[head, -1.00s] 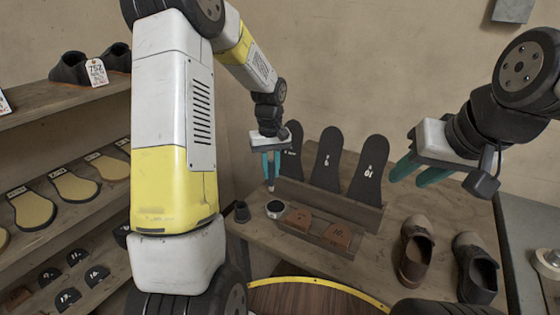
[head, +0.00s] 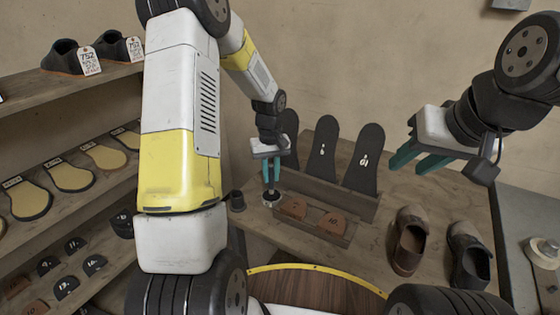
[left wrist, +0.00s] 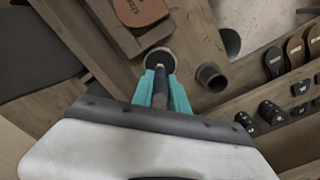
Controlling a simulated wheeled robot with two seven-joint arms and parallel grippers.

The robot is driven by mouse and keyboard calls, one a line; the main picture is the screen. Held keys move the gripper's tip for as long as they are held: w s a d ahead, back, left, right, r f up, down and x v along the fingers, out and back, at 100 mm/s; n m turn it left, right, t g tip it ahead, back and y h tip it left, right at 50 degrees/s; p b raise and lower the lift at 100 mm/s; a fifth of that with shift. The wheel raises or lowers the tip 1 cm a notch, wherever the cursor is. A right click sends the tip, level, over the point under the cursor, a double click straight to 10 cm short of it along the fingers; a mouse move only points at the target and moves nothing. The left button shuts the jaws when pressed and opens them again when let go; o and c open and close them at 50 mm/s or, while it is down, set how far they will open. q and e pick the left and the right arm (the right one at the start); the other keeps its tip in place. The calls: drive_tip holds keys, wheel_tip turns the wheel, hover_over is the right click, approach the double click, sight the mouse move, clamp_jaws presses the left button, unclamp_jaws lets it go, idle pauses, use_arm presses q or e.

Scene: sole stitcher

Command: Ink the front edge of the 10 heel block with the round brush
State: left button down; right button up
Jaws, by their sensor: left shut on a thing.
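My left gripper (head: 271,172) is shut on the round brush (left wrist: 160,88), which points down. The brush tip is at the small round ink pot (head: 272,201); I cannot tell if it is in the ink or just above it. The pot also shows in the left wrist view (left wrist: 160,52). The 10 heel block (head: 332,222), reddish brown, lies in the right part of a low wooden holder (head: 308,233), right of the pot. A second brown heel block (head: 293,208) lies left of it. My right gripper (head: 421,160) is open and empty, high above the bench's right side.
Dark soles (head: 322,150) stand in a wooden rack behind the blocks. A dark cup (head: 237,201) stands left of the pot. Shelves with insoles (head: 68,176) and heel pieces are at the left.

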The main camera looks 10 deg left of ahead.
sight(270, 165)
use_arm(q)
drive_tip(key=shift+f, duration=0.6)
idle(1.7)
drive_tip(key=shift+r, duration=3.55)
